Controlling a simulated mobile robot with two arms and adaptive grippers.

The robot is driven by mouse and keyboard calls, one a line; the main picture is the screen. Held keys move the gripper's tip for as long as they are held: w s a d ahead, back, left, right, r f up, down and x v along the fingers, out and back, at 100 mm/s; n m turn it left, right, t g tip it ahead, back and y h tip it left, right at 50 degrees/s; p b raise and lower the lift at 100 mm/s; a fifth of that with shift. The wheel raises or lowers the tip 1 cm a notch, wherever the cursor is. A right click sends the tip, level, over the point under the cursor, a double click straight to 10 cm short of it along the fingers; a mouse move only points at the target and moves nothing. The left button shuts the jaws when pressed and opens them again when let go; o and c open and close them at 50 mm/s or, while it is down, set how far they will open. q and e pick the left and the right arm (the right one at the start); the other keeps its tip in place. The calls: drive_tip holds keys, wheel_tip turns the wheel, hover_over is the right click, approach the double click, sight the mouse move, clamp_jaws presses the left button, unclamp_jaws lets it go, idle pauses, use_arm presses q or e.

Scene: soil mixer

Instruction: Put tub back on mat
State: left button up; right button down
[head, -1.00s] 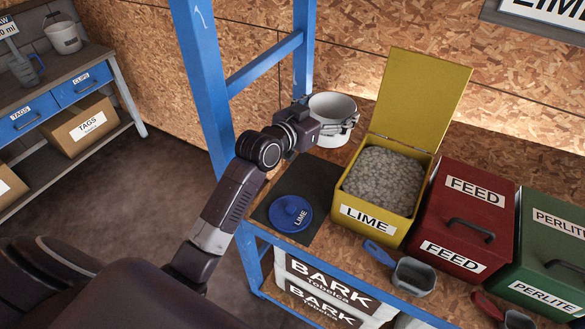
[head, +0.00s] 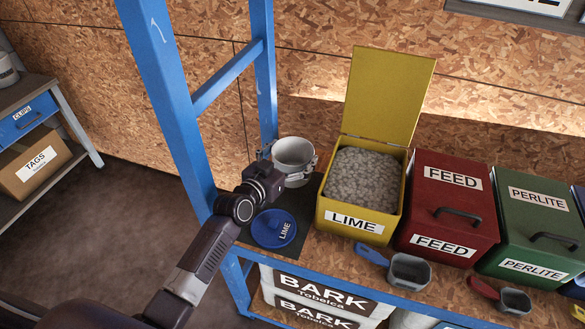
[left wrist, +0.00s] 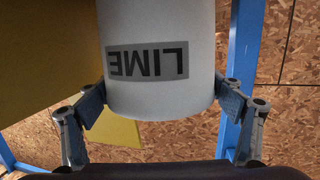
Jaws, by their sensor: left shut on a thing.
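The white tub (head: 294,156) with a grey LIME label is upright at the back end of the dark mat (head: 307,208), left of the yellow lime bin. I cannot tell whether its base touches the mat. My left gripper (head: 288,168) is shut on the tub, one finger on each side. The tub (left wrist: 160,45) fills the middle of the left wrist view, its label upside down there. The blue LIME lid (head: 273,229) lies on the front part of the mat. My right gripper is not in view.
The open yellow lime bin (head: 350,223), full of grey grains, stands right of the mat. Red feed (head: 440,205) and green perlite (head: 530,220) bins stand beyond it. A blue-handled scoop (head: 408,271) lies in front. A blue post (head: 165,100) rises left of my arm.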

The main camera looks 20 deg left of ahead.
sight(302, 158)
use_arm(q)
drive_tip(key=shift+f, duration=0.75)
drive_tip(key=shift+f+b, duration=0.6)
drive_tip(key=shift+f, duration=1.3)
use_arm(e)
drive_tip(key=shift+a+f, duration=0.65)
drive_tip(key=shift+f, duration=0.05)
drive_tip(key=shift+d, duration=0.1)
use_arm(q)
drive_tip(key=shift+f, duration=0.15)
drive_tip(key=o, duration=1.4)
drive_tip(key=shift+o, duration=0.2)
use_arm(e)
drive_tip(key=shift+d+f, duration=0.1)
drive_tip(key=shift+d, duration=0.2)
